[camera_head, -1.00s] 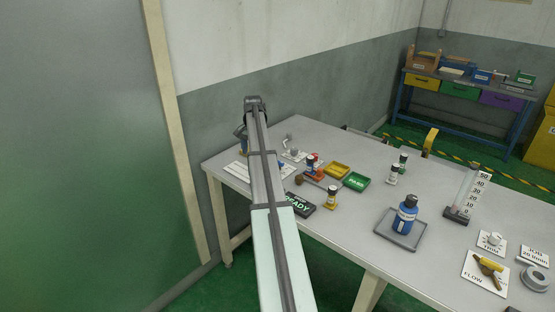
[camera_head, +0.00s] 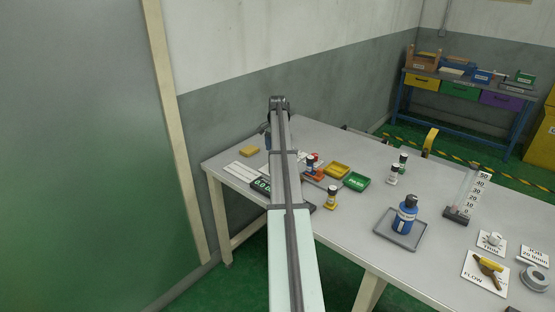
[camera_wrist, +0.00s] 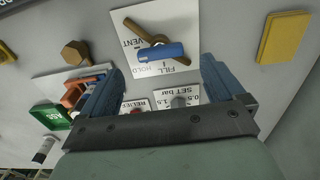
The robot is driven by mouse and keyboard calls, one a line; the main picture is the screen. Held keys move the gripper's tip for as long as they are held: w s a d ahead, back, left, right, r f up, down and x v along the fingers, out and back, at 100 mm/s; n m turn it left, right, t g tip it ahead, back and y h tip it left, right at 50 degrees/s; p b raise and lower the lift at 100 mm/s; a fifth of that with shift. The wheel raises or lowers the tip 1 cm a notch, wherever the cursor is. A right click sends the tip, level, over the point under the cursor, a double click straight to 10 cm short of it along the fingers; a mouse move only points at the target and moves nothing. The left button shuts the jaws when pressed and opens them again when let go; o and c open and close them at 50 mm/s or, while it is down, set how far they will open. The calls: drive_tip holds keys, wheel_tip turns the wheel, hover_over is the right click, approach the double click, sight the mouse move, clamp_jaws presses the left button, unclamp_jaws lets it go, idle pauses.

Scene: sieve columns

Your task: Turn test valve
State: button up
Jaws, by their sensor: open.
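In the wrist view a valve with a blue handle (camera_wrist: 160,52) and a brown lever-like part sits on a white plate (camera_wrist: 187,22) marked VENT, HOLD and FILL. The blue handle lies roughly crosswise in the picture, just above the words HOLD and FILL. My gripper (camera_wrist: 160,76) is open, its two blue fingers apart, with nothing between them. In the picture the handle is a little beyond the fingertips; I cannot tell the gap in depth. In the head view my arm hides this valve and most of the gripper.
Near the fingers are plates marked SET bar (camera_wrist: 179,99) and RELIEF (camera_wrist: 136,107), a brown hexagonal knob (camera_wrist: 75,53) and a yellow block (camera_wrist: 285,38). A green PASS tray (camera_head: 356,181) and a blue bottle (camera_head: 405,216) stand right. A display (camera_head: 263,186) is partly covered by my arm.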

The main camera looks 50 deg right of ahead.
drive_tip(key=shift+f, duration=2.55)
drive_tip(key=shift+c, duration=0.4)
drive_tip(key=c, duration=1)
drive_tip(key=shift+o, duration=0.2)
